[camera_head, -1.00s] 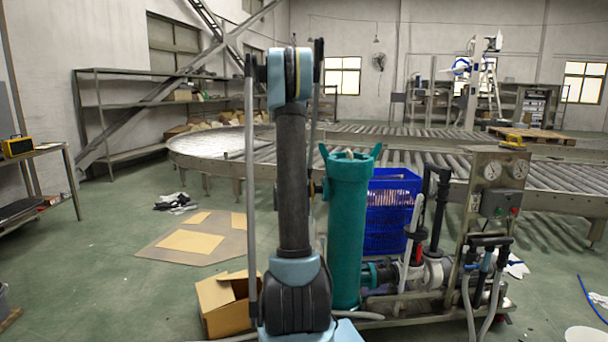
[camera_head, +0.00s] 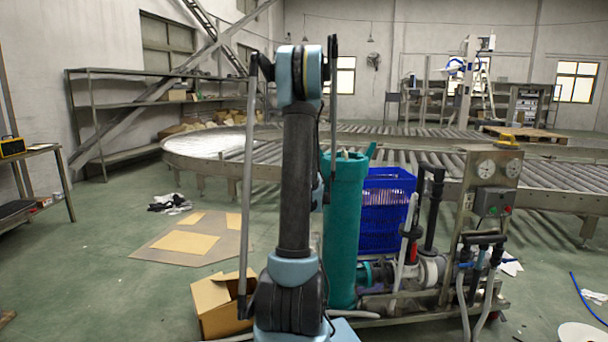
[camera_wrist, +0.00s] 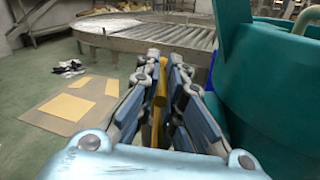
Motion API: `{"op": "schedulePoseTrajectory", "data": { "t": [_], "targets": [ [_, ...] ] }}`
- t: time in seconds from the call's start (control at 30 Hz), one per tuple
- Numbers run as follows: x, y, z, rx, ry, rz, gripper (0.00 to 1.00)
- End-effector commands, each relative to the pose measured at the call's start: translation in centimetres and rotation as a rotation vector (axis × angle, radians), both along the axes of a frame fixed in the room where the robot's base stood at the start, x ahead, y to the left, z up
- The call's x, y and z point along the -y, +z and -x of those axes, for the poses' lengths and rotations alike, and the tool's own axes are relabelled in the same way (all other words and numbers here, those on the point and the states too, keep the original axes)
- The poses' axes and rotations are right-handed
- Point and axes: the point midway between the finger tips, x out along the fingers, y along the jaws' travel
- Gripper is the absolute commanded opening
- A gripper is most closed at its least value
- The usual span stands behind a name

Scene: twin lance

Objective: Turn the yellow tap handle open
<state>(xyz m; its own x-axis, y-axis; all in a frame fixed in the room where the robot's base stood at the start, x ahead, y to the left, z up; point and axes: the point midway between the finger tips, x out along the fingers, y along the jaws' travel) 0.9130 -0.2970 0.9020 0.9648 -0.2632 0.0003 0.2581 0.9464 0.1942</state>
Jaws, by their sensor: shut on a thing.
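The yellow tap handle (camera_wrist: 160,92) shows in the wrist view as a narrow yellow strip between my fingers. My gripper (camera_wrist: 166,70) is shut on it, with a blue-grey finger on each side. The fingers hide much of the handle, and its stem cannot be made out. The handle is just left of a large teal cylinder (camera_wrist: 265,90). In the head view the teal cylinder (camera_head: 345,230) stands upright right of my arm. My arm hides the handle and my gripper there.
A blue crate (camera_head: 388,210) and a pipe rig with a gauge panel (camera_head: 490,185) stand right of the cylinder. An open cardboard box (camera_head: 213,305) is on the floor by my arm. A roller conveyor (camera_head: 420,160) runs behind. Floor at the left is mostly clear.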

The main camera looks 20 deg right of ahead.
Motion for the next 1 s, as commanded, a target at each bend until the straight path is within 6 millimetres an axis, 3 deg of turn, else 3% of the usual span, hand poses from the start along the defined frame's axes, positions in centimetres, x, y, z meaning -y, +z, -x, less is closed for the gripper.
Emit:
{"op": "schedulePoseTrajectory", "data": {
  "t": [0.33,0.37,0.43,1.0],
  "targets": [
    [0.19,0.09,-0.6,0.0,0.001,-0.001,0.0],
    [0.18,0.09,-0.6,0.0,0.001,-0.001,0.15],
    [0.16,0.08,-0.62,0.001,0.002,-0.001,0.27],
    [-0.02,0.08,-0.32,0.001,0.003,0.0,0.31]
  ]
}}
